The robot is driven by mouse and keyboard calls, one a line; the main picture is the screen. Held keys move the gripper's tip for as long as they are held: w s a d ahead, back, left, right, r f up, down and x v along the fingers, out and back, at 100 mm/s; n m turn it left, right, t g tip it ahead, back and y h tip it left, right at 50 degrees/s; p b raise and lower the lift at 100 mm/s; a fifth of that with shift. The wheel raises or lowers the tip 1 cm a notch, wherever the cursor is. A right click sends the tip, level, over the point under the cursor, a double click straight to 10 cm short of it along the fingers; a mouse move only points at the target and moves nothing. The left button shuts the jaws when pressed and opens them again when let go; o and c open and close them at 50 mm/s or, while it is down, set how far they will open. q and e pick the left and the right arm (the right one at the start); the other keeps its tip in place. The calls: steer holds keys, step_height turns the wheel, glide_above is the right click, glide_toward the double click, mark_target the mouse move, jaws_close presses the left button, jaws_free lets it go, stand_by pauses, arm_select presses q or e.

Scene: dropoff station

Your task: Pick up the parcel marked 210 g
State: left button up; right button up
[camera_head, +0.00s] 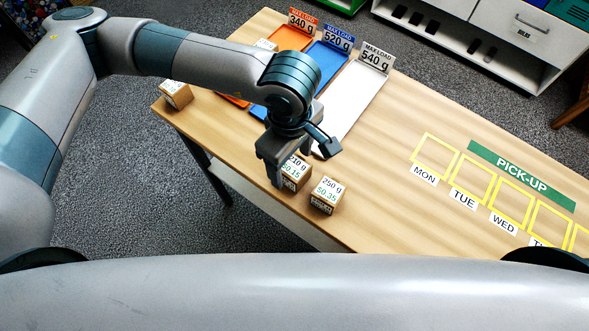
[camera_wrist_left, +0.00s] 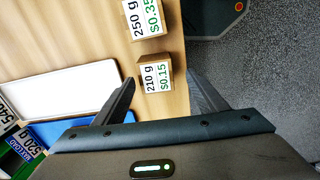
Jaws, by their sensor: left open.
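The parcel marked 210 g (camera_head: 296,173) is a small brown box with a white label that also reads $0.15. It stands near the front edge of the wooden table and is partly hidden by my left gripper (camera_head: 298,164) in the head view. In the left wrist view the parcel (camera_wrist_left: 156,78) shows between and just beyond the fingertips of the left gripper (camera_wrist_left: 163,88). The left gripper is open, with nothing held. I cannot tell its exact height above the parcel. My right gripper is not seen.
The 250 g parcel (camera_head: 326,195) stands close beside the 210 g one, to its right in the head view. Another parcel (camera_head: 176,94) sits at the table's left end. Behind are trays, including a white one (camera_head: 350,100).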

mark_target(295, 166)
arm_select(q)
steer(key=shift+w+d+f, duration=0.1)
steer(key=shift+d+f, duration=0.05)
steer(key=shift+f, duration=1.2)
steer(key=shift+w+d+f, duration=0.1)
steer(key=shift+d+f, duration=0.05)
steer(key=shift+f, duration=1.15)
steer(key=c, duration=1.3)
